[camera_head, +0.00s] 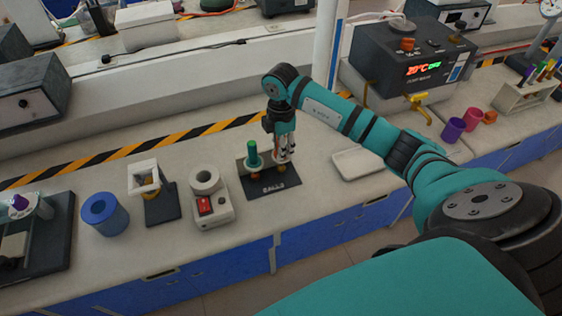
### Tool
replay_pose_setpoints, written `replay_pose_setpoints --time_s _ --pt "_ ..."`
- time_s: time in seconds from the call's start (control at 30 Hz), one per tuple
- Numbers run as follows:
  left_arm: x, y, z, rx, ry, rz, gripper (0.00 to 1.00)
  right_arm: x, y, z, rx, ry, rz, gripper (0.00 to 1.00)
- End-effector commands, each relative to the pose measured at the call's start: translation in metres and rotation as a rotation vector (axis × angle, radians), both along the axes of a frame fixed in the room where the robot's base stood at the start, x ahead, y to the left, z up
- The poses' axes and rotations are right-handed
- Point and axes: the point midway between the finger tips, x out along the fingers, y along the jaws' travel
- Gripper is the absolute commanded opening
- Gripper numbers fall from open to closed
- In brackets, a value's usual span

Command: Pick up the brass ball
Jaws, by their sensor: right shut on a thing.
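A dark mat marked BALLS (272,188) lies on the pale bench. My right gripper (284,157) points down over the back right part of the mat. It is shut on the small brass ball (281,163), which is mostly hidden by the fingers. I cannot tell whether the ball still touches the mat. Another small brownish ball (254,176) sits at the left of the mat, in front of a green-topped cylinder (252,153). My left gripper is not in view.
Left of the mat stand a white device with a red switch (208,206), a dark stand with a white frame (156,195) and a blue cylinder (105,214). A white tray (358,163) lies to the right. Purple (453,130) and pink cups (472,119) stand farther right.

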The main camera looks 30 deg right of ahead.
Motion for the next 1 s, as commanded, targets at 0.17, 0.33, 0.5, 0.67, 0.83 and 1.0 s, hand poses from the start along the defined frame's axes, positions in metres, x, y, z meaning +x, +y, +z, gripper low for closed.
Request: replay_pose_setpoints --time_s 0.17,0.33,0.5,0.67,0.83,1.0 --pt "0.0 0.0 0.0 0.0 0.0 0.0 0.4 0.0 0.0 0.0 0.0 0.001 0.0 0.0" --pt "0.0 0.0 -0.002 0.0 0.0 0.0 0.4 0.0 0.0 0.007 0.002 -0.001 0.0 0.0" --pt "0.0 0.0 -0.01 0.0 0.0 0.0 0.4 0.002 0.0 0.036 0.002 -0.006 0.001 0.0" --pt "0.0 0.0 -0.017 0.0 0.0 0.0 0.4 0.002 0.0 0.069 0.001 -0.006 0.0 0.0" --pt "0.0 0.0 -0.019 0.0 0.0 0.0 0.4 0.001 0.0 0.094 0.002 -0.002 0.0 0.0" --pt "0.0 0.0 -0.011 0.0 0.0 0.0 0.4 0.0 0.0 0.112 0.0 0.0 0.0 0.0"
